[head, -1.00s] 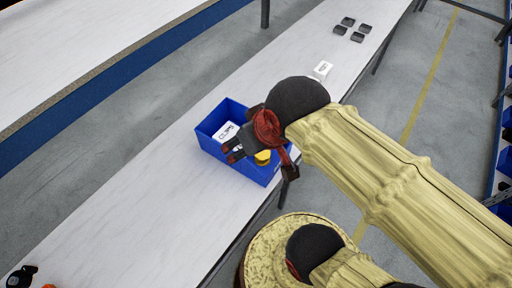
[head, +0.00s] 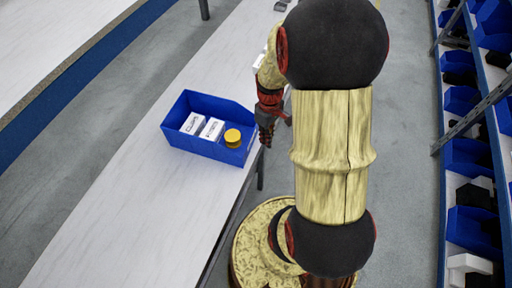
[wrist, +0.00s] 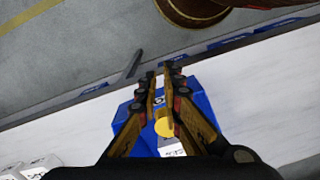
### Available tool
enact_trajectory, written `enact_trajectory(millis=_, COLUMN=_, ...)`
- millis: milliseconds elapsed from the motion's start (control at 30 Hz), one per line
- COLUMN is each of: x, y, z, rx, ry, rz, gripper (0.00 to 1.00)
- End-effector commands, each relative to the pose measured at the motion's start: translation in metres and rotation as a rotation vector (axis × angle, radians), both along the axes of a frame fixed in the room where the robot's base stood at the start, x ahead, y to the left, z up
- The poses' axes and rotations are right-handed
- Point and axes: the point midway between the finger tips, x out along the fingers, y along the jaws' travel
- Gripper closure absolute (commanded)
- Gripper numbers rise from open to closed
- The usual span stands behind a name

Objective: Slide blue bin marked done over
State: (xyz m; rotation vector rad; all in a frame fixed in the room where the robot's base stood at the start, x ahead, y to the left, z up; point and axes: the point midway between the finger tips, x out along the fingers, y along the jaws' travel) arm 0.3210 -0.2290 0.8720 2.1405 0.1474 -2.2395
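The blue bin (head: 208,148) stands on the long white table near its right edge. Two white boxes (head: 202,126) and a round yellow item (head: 232,137) are inside it. No "done" mark is readable. My gripper (head: 272,128) points down just right of the bin's right end, close to the table edge. I cannot tell whether it touches the bin. In the wrist view my gripper's fingers (wrist: 164,76) are apart with nothing held between them. The bin (wrist: 203,112) shows behind and beside them, partly hidden, with the yellow item (wrist: 164,127) seen between them.
The white table (head: 125,200) is clear to the near left of the bin. White boxes (wrist: 38,166) stand on the table in the wrist view. Shelves with blue bins (head: 468,155) line the right side. Another table with a blue edge (head: 95,62) lies at upper left.

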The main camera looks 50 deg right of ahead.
Motion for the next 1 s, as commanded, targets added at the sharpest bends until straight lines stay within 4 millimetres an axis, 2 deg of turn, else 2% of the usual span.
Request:
enact_trajectory(millis=100, x=0.015, y=-0.011, z=0.006, rx=-0.026, ry=-0.04, rz=0.126, gripper=1.0)
enact_trajectory(millis=267, x=0.017, y=-0.013, z=0.005, rx=-0.031, ry=-0.051, rz=0.235, gripper=1.0)
enact_trajectory(millis=467, x=0.017, y=-0.013, z=-0.004, rx=-0.03, ry=-0.05, rz=0.252, gripper=1.0)
enact_trajectory(millis=667, x=0.017, y=-0.012, z=-0.03, rx=-0.029, ry=-0.049, rz=0.25, gripper=1.0)
enact_trajectory(millis=1000, x=0.017, y=-0.012, z=-0.097, rx=-0.029, ry=-0.049, rz=0.249, gripper=1.0)
